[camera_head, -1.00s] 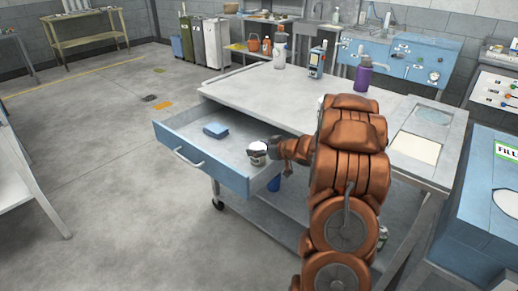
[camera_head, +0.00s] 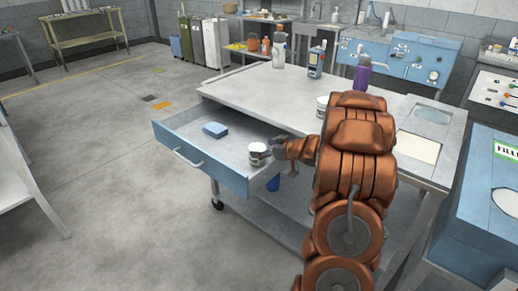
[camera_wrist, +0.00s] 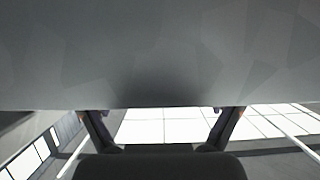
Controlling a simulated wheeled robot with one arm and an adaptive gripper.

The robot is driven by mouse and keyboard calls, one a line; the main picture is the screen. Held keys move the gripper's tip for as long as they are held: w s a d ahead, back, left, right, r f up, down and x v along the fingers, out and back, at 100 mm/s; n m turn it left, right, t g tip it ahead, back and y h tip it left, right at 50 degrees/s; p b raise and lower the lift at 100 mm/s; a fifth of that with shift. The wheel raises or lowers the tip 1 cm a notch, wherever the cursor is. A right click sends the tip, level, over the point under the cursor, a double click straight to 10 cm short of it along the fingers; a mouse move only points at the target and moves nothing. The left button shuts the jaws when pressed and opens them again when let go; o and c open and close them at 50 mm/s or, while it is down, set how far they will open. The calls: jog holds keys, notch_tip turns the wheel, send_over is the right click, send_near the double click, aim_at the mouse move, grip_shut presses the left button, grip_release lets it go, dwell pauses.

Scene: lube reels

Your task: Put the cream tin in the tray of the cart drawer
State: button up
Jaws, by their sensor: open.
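A small pale tin (camera_head: 259,154) with a dark band stands upright in the open cart drawer (camera_head: 222,168), near its right end. I cannot tell a separate tray from the drawer floor. My gripper (camera_head: 274,147) is open, just right of this tin; whether it touches it is unclear. In the wrist view, the fingers of my gripper (camera_wrist: 163,118) stand wide apart. A plain grey surface fills the upper part there; I cannot tell what it is. A second whitish tin (camera_head: 322,102) stands on the cart top, partly hidden by my arm.
A blue block (camera_head: 215,130) lies in the drawer left of the tin. A white bottle (camera_head: 279,50), a blue-labelled container (camera_head: 316,62) and a purple bottle (camera_head: 363,73) stand at the cart top's back. The cart top's left part (camera_head: 253,90) is clear.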

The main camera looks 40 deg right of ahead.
jog(key=v, duration=0.9)
jog(key=shift+s, duration=0.15)
jog(key=w+d+r+m+g+h, duration=0.1)
jog(key=w+r+h, duration=0.3)
jog(key=r+h, duration=0.15)
jog(key=s+a+r+m+g+h, duration=0.2)
jog(key=s+a+m+g+h, duration=0.1)
jog(key=s+a+g+h, duration=0.15)
jog(key=s+a+f+g+y, duration=0.1)
jog(key=s+a+g+y, duration=0.1)
jog(key=s+a, duration=0.8)
jog(key=s+a+f+n+g+y, duration=0.1)
jog(key=s+a+g, duration=0.3)
jog(key=s+a, duration=0.6)
jog(key=s+a+f+g+y, duration=0.3)
jog(key=s+a+y, duration=0.1)
jog(key=s+a, duration=0.6)
jog(key=s, duration=0.2)
jog(key=shift+s+a, duration=0.25)
jog(key=shift+a, duration=0.15)
jog(key=shift+g, duration=0.25)
